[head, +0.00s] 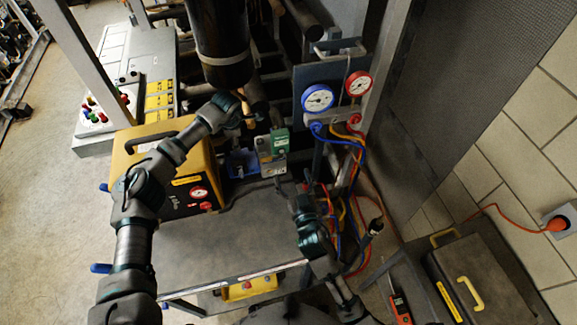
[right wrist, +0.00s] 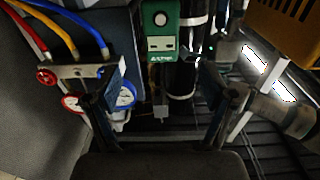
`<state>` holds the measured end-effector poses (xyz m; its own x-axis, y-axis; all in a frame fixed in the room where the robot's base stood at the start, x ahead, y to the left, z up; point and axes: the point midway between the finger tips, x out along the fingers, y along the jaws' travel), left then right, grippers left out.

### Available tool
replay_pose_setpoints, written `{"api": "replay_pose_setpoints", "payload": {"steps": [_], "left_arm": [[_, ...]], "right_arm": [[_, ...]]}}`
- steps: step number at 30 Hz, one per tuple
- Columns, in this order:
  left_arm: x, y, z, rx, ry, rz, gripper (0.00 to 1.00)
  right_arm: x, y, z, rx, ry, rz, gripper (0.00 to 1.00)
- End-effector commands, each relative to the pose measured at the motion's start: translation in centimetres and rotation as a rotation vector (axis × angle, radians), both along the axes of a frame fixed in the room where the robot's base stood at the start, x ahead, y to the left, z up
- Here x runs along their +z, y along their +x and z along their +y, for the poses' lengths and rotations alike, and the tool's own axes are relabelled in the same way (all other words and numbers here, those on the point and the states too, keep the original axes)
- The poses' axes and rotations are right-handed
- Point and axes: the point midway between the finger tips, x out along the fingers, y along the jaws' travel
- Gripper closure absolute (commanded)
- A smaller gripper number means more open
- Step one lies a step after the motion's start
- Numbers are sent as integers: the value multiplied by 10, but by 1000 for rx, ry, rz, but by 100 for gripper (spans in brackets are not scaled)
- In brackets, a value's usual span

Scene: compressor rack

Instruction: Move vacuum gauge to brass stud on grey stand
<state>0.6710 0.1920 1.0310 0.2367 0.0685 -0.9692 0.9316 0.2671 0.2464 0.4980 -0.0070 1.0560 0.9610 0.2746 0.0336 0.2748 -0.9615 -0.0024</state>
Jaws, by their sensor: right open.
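A small green-faced device with a grey lower body, which looks like the vacuum gauge (head: 280,141), is upright behind the table, in the middle of the head view. It also shows at the top middle of the right wrist view (right wrist: 161,28). My right gripper (head: 298,187) is open and empty, just in front of and below it. In the right wrist view its fingers (right wrist: 162,75) are wide apart, with the green device beyond the gap. My left gripper (head: 243,108) is near the black cylinder, partly hidden by its wrist. I cannot make out the brass stud or grey stand clearly.
A manifold with a blue gauge (head: 318,98) and a red gauge (head: 358,84) hangs at right, its coloured hoses dropping beside my right arm. A yellow machine (head: 190,165) stands left. The grey table top (head: 215,250) is mostly clear. A dark case (head: 478,280) lies lower right.

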Motion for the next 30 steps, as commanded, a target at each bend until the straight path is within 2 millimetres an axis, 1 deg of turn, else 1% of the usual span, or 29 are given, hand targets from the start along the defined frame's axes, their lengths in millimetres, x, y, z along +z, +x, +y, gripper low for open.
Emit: {"api": "replay_pose_setpoints", "payload": {"steps": [5, 12, 18, 24, 30], "left_arm": [[0, 0, 2, 0, -2, -1, 42], [0, 0, 3, 0, -2, -1, 42], [0, -1, 3, 0, -2, -1, 42], [0, -1, 1, 1, -1, -1, 42], [0, -1, 1, 1, -1, -1, 42]], "right_arm": [[2, 21, 8, 0, -1, -2, 17], [3, 61, 20, 1, -4, -2, 17], [5, 90, 29, 1, -1, -2, 17], [5, 107, 32, 1, -1, -2, 17], [5, 111, 34, 2, -2, -2, 17]]}}
